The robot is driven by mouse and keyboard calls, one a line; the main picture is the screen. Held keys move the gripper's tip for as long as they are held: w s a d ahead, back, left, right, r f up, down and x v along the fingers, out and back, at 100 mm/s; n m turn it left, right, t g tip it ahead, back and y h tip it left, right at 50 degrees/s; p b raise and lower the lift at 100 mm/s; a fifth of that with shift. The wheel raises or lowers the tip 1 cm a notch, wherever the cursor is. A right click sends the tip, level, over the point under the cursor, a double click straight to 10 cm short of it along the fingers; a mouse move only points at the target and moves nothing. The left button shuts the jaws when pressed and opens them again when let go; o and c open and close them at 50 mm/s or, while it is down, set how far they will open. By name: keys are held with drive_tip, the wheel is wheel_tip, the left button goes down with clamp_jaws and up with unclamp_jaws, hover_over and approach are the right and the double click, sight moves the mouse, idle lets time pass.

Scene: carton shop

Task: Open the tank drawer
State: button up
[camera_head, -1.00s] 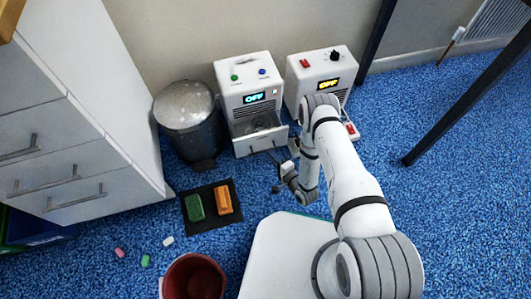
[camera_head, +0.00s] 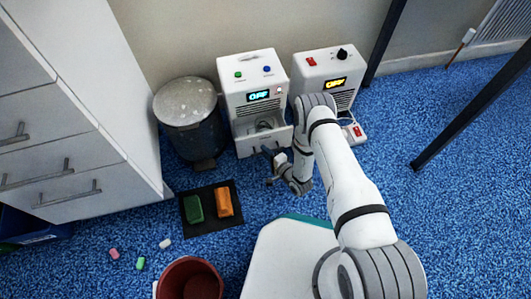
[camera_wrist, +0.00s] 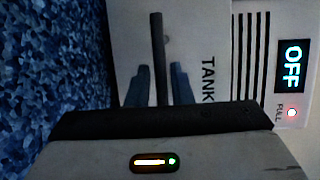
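The tank drawer (camera_head: 250,146) is the low front part of the left white machine (camera_head: 252,88), whose display reads OFF. It stands pulled out, and its grey inside shows from above. In the wrist view its white front (camera_wrist: 200,50) carries the word TANK and a dark bar handle (camera_wrist: 157,40). My gripper (camera_wrist: 160,75) is at this front, with one finger on each side of the handle. A small gap shows between fingers and bar, so it looks open. In the head view my gripper (camera_head: 272,164) is low before the drawer, partly hidden by my wrist.
A second white machine (camera_head: 325,65) stands close on the right. A grey lidded bin (camera_head: 187,112) stands on the left. A black mat (camera_head: 211,222) with green and orange blocks lies in front. A red bucket (camera_head: 165,277) and small coloured pieces lie nearer. Blue carpet is free at right.

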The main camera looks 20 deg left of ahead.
clamp_jaws()
idle(0.3)
drive_tip(key=s+d+p, duration=0.1)
drive_tip(key=s+d, duration=0.1)
drive_tip(key=s, duration=0.1)
drive_tip(key=shift+s+d+p, duration=0.15)
drive_tip(key=shift+s+p, duration=0.15)
drive_tip(key=shift+p, duration=0.05)
drive_tip(key=shift+s+d, duration=0.1)
drive_tip(key=shift+s, duration=0.05)
unclamp_jaws()
